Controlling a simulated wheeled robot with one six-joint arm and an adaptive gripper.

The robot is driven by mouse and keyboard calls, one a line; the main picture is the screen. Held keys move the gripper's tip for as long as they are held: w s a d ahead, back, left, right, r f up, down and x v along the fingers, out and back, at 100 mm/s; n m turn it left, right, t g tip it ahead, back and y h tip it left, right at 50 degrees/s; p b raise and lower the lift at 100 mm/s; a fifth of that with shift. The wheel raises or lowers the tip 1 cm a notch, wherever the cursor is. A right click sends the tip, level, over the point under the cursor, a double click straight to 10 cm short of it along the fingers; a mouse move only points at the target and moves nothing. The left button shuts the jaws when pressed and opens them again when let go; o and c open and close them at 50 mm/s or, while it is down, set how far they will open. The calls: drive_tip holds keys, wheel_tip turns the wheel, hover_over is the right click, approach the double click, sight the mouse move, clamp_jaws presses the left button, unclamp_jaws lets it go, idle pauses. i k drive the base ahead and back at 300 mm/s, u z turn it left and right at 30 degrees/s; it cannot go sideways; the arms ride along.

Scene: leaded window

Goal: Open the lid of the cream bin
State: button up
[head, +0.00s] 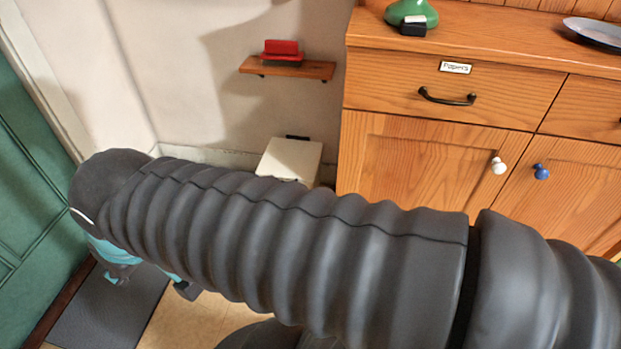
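The cream bin (291,158) stands on the floor against the back wall, left of the wooden cabinet. Its square lid looks flat and shut, with a small black piece at the back edge. My arm crosses the whole picture in front of it and hides the bin's front and lower part. The end of my arm is at the left, over the floor and left of the bin. Only parts of my gripper (150,283) show below the arm, apart from the bin. The arm hides most of it, so its opening cannot be made out.
A wooden cabinet (430,160) with a drawer labelled "Papers" stands right of the bin. A small shelf (315,70) with a red object (282,52) is on the wall above. A green door (30,200) and a dark mat (110,318) are at the left.

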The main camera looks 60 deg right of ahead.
sight(286, 158)
drive_tip(key=z, duration=1.85)
